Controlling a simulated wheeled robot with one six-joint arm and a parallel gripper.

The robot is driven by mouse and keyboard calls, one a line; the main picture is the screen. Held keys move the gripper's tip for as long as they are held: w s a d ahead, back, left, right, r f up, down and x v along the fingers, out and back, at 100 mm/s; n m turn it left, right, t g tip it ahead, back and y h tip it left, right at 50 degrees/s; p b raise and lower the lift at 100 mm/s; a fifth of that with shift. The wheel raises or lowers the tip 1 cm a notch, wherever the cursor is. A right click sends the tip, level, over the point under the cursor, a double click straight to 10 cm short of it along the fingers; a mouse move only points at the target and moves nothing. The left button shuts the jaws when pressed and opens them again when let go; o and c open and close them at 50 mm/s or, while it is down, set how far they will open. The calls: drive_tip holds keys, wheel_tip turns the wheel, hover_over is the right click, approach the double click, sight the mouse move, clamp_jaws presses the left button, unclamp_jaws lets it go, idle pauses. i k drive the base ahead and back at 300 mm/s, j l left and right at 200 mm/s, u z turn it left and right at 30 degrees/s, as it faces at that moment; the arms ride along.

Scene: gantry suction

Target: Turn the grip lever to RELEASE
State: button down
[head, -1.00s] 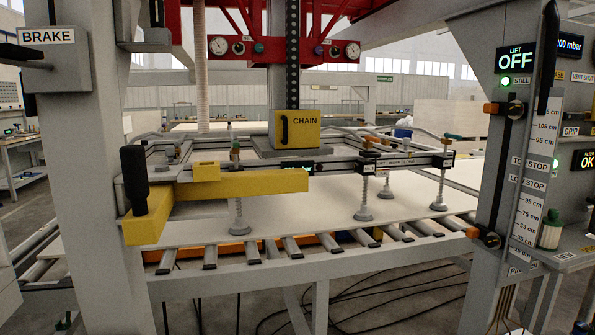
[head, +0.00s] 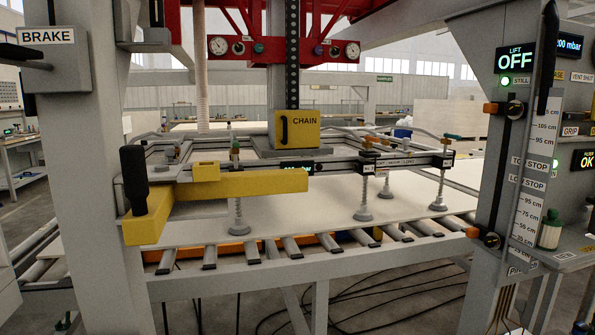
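A small plate reading GRIP (head: 570,131) is on the control panel at the right edge. The grip lever itself cannot be made out for certain, and no RELEASE mark is readable. A long dark bar (head: 548,60) stands upright in front of the panel's left side. I cannot tell whether it is a lever. The suction frame (head: 330,163) hangs over a pale sheet (head: 300,228), with its cups low, at or near the sheet. My gripper is not in view.
A display reads LIFT OFF (head: 515,59), with a green STILL light below it. A scale post (head: 540,130) with orange-tipped stops stands beside the panel. A roller conveyor (head: 300,266) spans the middle. A grey column (head: 85,170) marked BRAKE stands left. Cables lie on the floor.

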sight(566, 117)
drive_tip(key=z, duration=1.65)
